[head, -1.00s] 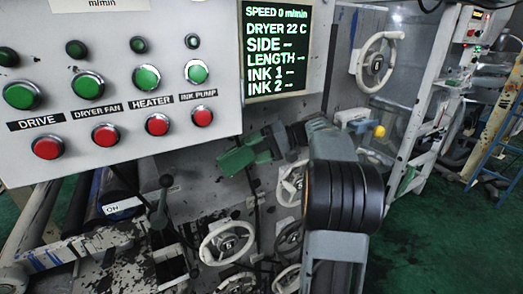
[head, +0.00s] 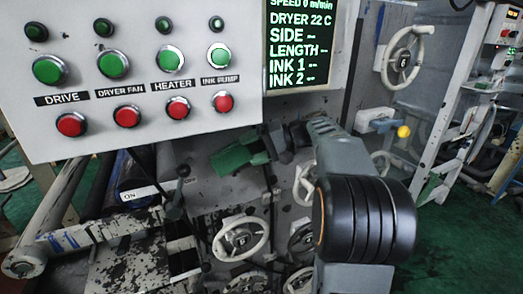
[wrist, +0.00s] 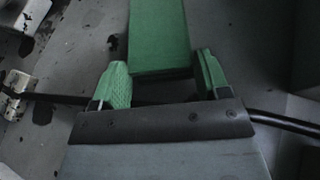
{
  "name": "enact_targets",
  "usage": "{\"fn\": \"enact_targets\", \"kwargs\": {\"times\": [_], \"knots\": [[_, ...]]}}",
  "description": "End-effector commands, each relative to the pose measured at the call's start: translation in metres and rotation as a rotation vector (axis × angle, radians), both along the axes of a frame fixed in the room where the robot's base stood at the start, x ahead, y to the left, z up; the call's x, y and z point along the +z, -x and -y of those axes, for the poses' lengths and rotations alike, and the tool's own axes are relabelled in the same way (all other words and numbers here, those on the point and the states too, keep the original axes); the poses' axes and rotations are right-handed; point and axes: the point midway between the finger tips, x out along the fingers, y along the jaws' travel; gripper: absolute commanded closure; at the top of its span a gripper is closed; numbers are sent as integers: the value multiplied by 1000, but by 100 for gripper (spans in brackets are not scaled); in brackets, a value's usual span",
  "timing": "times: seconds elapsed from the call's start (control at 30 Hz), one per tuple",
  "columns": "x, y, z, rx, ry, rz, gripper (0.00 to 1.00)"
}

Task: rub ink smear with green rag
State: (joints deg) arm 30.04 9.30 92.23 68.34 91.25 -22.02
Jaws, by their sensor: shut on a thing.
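My gripper (head: 262,148) is shut on the green rag (head: 232,158), in front of the grey machine face below the button panel. In the wrist view the rag (wrist: 158,40) looks like a flat green block sticking out beyond the green finger pads of my gripper (wrist: 160,80). Dark ink marks (wrist: 42,112) spot the grey surface left of the rag in the wrist view. I cannot tell which mark is the task's smear, nor whether the rag touches the surface.
The button panel (head: 135,135) and the display (head: 300,45) are above my gripper. A roller (head: 130,180) lies to the left. Green floor (head: 450,230) is free at right.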

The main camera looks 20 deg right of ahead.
Motion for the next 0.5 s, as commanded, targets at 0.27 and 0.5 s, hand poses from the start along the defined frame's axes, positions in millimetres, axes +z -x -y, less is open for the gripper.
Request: {"fn": "enact_targets", "kwargs": {"times": [0.27,0.5], "knots": [[0,0,-5,-1,-1,0,62],[-1,8,-5,-2,-1,1,62]]}}
